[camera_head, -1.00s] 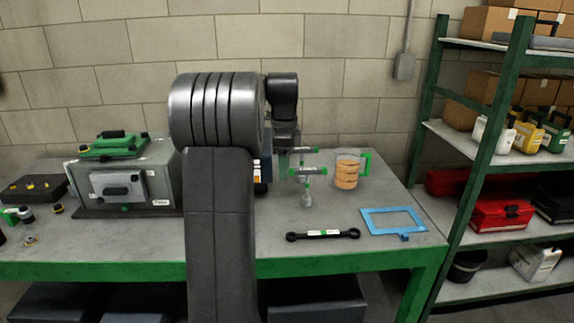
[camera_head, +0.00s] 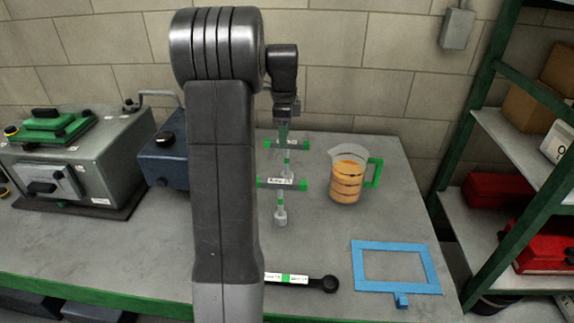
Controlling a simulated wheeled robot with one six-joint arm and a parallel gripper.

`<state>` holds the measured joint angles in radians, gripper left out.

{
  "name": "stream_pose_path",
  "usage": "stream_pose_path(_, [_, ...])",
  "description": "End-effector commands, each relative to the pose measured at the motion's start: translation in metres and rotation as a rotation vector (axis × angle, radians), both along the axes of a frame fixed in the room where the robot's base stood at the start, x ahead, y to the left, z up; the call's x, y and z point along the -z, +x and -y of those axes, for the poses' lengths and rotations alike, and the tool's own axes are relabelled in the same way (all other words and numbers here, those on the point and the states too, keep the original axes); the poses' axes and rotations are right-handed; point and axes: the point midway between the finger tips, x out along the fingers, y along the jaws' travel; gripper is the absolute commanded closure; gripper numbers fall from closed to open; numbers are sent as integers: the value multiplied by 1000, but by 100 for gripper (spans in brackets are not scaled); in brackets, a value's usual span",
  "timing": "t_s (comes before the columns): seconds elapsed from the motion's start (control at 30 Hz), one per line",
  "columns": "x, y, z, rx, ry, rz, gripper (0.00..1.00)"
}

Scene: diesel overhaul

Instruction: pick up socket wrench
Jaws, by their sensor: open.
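Two T-shaped tools with green-ended crossbars and white labels are on the bench. The nearer T-handled socket wrench (camera_head: 280,184) has a metal shaft ending in a round socket towards the bench front. The farther T-handled tool (camera_head: 300,145) is partly hidden behind my gripper and the nearer crossbar. The labels are too small to read surely. My gripper (camera_head: 283,136) points down by the farther crossbar, open; its fingertips are small, and I cannot tell whether they touch it. A black wrench (camera_head: 318,283) with a white and green label lies near the front, its left end hidden by my arm.
A jug of orange liquid (camera_head: 348,185) with a green handle stands right of the tools. A blue frame (camera_head: 362,287) lies at the front right. A dark blue box (camera_head: 168,160) and a grey metal case (camera_head: 120,165) stand left. Green-posted shelving (camera_head: 505,120) bounds the right.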

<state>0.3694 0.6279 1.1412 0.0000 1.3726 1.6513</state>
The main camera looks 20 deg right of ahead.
Motion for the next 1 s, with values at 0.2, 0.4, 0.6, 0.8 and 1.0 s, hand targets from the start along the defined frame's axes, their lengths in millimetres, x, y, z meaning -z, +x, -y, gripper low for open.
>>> stream_pose_path(0.2, [16, -1, 0, 0, 1, -2, 56])
stream_pose_path(0.4, [46, -3, 0, 0, 1, -3, 56])
stream_pose_path(0.6, [59, -3, 0, 0, 0, -1, 56])
stream_pose_path(0.8, [59, -3, 0, 0, 0, 0, 62])
stream_pose_path(1.0, [59, -3, 0, 0, 0, 0, 100])
